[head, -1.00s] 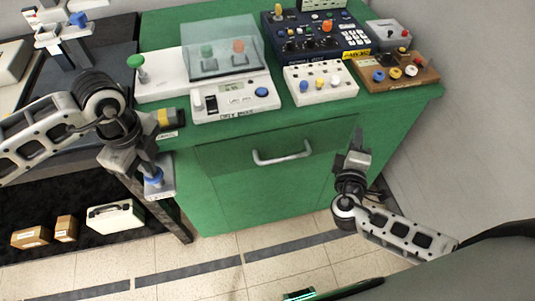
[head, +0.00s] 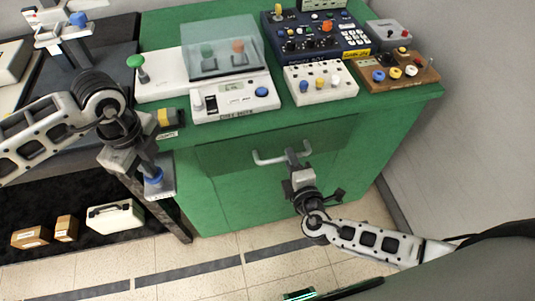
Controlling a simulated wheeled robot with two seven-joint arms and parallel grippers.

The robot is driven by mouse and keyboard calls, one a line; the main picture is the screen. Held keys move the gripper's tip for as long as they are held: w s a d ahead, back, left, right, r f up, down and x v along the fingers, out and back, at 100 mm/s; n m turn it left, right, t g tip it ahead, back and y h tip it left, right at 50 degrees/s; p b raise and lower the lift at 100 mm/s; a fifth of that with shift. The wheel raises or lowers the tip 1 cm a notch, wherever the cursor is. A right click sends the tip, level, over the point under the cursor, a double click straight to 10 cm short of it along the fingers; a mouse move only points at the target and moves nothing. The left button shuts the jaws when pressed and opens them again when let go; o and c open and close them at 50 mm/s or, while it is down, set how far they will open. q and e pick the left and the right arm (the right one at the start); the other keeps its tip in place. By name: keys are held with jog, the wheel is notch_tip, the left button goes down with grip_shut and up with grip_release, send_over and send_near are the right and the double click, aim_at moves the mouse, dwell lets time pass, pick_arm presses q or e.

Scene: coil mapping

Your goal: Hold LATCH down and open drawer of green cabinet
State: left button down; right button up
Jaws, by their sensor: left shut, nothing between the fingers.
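The green cabinet (head: 190,190) has a closed front drawer with a grey bar handle (head: 268,160). A blue knob (head: 153,177) on a grey block sits at the cabinet's left front side; it looks like the latch, but I cannot read a label on it. My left gripper (head: 149,170) is shut, pointing down right at the blue knob, and looks in contact with its top. My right gripper (head: 291,158) is at the right part of the handle and hides some of it. I cannot tell whether its fingers are around the bar or only touching it.
On the cabinet top stand a white box with a clear cover (head: 218,60), a white knob box (head: 320,82), a blue control panel (head: 315,38) and a wooden knob board (head: 398,72). A dark table (head: 95,65) adjoins on the left. The floor in front is clear.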

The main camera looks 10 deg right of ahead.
pick_arm(q)
jog(key=shift+s+f, duration=0.1)
pick_arm(e)
jog(key=shift+x, duration=1.05)
grip_shut()
jog(key=v, duration=0.2)
jog(key=f+v, duration=0.1)
jog(key=v, duration=0.1)
jog(key=shift+s+r, duration=0.1)
jog(key=shift+s, duration=0.15)
grip_release()
